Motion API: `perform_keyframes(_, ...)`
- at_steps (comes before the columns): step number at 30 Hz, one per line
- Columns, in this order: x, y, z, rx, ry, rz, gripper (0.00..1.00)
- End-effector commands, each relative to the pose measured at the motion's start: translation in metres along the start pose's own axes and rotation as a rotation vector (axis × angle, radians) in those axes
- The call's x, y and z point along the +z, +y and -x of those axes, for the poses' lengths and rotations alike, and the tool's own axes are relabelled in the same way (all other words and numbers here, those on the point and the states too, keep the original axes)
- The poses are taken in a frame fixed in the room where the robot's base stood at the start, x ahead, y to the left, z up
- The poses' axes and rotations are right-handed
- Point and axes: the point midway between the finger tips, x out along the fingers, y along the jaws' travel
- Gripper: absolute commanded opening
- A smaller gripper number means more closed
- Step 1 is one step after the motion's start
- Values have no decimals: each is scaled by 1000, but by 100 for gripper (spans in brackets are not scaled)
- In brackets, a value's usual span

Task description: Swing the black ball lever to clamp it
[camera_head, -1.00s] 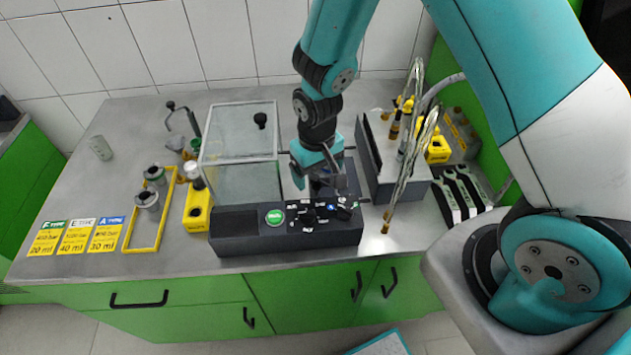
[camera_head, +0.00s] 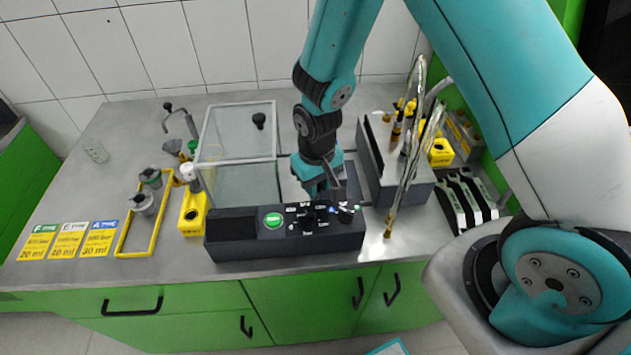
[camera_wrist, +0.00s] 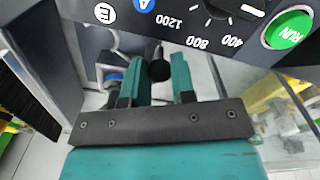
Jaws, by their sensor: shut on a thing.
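My gripper (camera_head: 325,190) points down behind the black control panel of the test bench, right of the clear cover. In the wrist view its two teal fingers (camera_wrist: 161,78) are closed around the black ball lever (camera_wrist: 159,69). The ball shows as a dark round knob between the fingers, with a short dark stem above it. The lever's base is hidden. In the head view my gripper and the panel hide the lever.
The control panel (camera_head: 240,249) carries a green RUN button (camera_head: 274,220) and dials close in front of my gripper. The clear cover (camera_head: 238,132) stands to the left. A grey box (camera_head: 405,184) with tubes stands close to the right.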

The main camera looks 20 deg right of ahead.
Motion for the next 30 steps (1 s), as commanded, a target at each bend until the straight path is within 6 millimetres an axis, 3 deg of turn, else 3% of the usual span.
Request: perform_keyframes(30, 4, 18, 0, 1, 0, -2, 15)
